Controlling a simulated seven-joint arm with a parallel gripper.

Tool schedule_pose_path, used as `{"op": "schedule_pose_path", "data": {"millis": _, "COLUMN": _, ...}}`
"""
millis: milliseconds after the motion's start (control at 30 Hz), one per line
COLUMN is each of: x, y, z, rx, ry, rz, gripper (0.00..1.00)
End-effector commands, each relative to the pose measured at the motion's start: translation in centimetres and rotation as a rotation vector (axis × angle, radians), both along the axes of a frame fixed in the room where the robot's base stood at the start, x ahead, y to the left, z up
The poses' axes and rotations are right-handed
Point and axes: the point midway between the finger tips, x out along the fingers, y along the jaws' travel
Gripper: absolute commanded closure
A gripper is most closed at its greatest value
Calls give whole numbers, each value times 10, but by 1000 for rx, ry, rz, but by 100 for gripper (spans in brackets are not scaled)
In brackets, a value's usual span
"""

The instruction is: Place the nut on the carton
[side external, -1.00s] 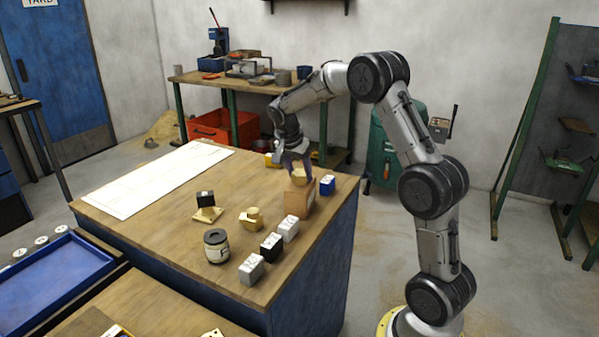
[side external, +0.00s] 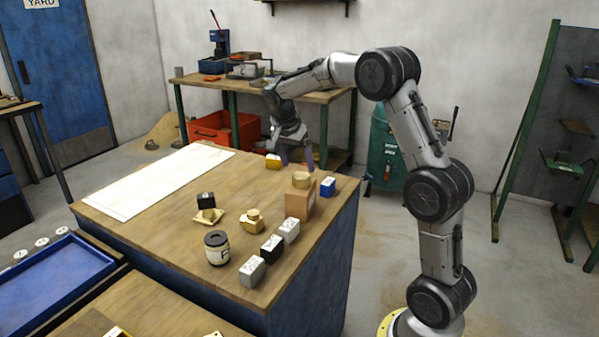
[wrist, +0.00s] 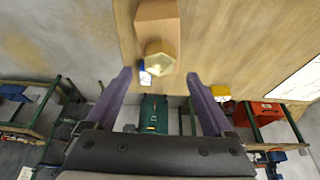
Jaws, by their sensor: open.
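A brass hex nut (side external: 301,179) sits on top of the brown carton (side external: 300,202) near the right edge of the workbench. In the wrist view the nut (wrist: 160,57) also rests on the carton (wrist: 158,22), ahead of the fingers. My gripper (side external: 297,160) is open and empty, behind and above the nut in the side view. In the wrist view its two purple fingers (wrist: 158,95) stand wide apart with nothing between them, clear of the nut.
A blue block (side external: 328,186) stands right of the carton and a yellow block (side external: 273,161) behind it. White (side external: 288,230), black (side external: 271,248) and grey (side external: 252,271) blocks, a can (side external: 216,247) and brass pieces (side external: 251,220) stand in front. A white sheet (side external: 155,182) lies at left.

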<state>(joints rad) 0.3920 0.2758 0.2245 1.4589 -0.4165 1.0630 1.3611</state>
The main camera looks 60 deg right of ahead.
Motion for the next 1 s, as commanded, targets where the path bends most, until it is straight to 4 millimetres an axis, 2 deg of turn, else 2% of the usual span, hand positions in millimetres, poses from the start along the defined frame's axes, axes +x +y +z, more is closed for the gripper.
{"op": "schedule_pose_path", "data": {"millis": 33, "x": 1, "y": 4, "z": 11, "rx": -2, "ry": -5, "rz": 2, "gripper": 13}}
{"op": "schedule_pose_path", "data": {"millis": 200, "x": 0, "y": 17, "z": 40, "rx": 0, "ry": -2, "rz": 2, "gripper": 13}}
{"op": "schedule_pose_path", "data": {"millis": 467, "x": -1, "y": 28, "z": 63, "rx": 1, "ry": -1, "rz": 8, "gripper": 13}}
{"op": "schedule_pose_path", "data": {"millis": 567, "x": -8, "y": 41, "z": 72, "rx": 10, "ry": 0, "rz": 67, "gripper": 13}}
{"op": "schedule_pose_path", "data": {"millis": 667, "x": -27, "y": 69, "z": 83, "rx": 28, "ry": -3, "rz": 213, "gripper": 13}}
{"op": "schedule_pose_path", "data": {"millis": 800, "x": -71, "y": 123, "z": 96, "rx": 50, "ry": -8, "rz": 518, "gripper": 13}}
{"op": "schedule_pose_path", "data": {"millis": 1000, "x": -146, "y": 191, "z": 89, "rx": 37, "ry": -30, "rz": 968, "gripper": 13}}
